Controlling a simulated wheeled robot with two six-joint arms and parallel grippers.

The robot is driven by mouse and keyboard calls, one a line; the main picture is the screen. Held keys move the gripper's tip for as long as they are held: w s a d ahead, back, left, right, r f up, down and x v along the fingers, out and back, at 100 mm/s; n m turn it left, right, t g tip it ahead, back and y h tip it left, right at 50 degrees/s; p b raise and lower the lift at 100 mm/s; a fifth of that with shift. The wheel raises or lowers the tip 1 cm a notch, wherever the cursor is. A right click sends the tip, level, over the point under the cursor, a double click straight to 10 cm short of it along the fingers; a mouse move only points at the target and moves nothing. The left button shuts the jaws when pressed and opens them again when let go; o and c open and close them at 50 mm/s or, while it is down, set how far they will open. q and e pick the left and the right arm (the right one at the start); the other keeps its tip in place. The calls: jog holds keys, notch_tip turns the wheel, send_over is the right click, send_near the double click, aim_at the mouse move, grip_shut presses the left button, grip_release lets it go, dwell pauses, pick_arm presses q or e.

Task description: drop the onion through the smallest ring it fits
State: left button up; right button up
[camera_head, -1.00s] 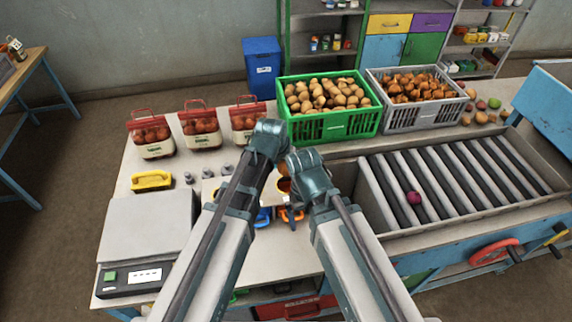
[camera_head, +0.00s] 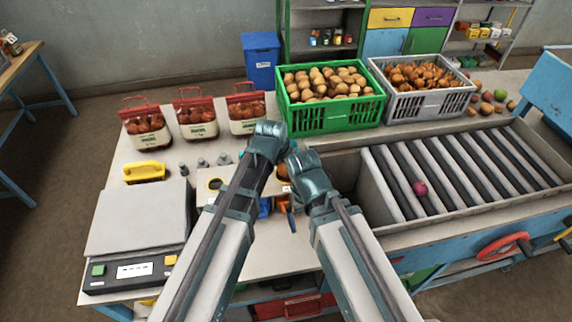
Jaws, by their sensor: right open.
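A brownish-orange round thing (camera_head: 282,172), perhaps the onion, shows between my two grippers, mostly hidden by them. A pale plate (camera_head: 204,194) with a dark, yellow-edged round hole (camera_head: 215,184) lies on the table left of my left arm. It looks like part of the ring gauge, and the rest is hidden behind that arm. My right gripper (camera_head: 290,198) is open, low over the table by the orange and blue parts there. My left gripper (camera_head: 270,150) is beside it; its fingers are hidden, so I cannot tell its state.
A purple-red onion (camera_head: 420,189) lies on the roller bed (camera_head: 465,180) at right. A green crate (camera_head: 335,116) and a grey crate (camera_head: 428,104) of produce stand behind. Several red-topped sacks (camera_head: 146,122), a yellow-handled tool (camera_head: 144,171) and a scale (camera_head: 138,220) are at left.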

pick_arm(q)
jog(key=o, duration=1.5)
jog(key=shift+r, duration=0.15)
jog(key=p+v, duration=1.2)
jog(key=v, duration=0.1)
jog(key=shift+r+p, duration=0.25)
jog(key=shift+p, duration=0.15)
jog(key=shift+s+a, duration=0.1)
jog(key=shift+s, duration=0.05)
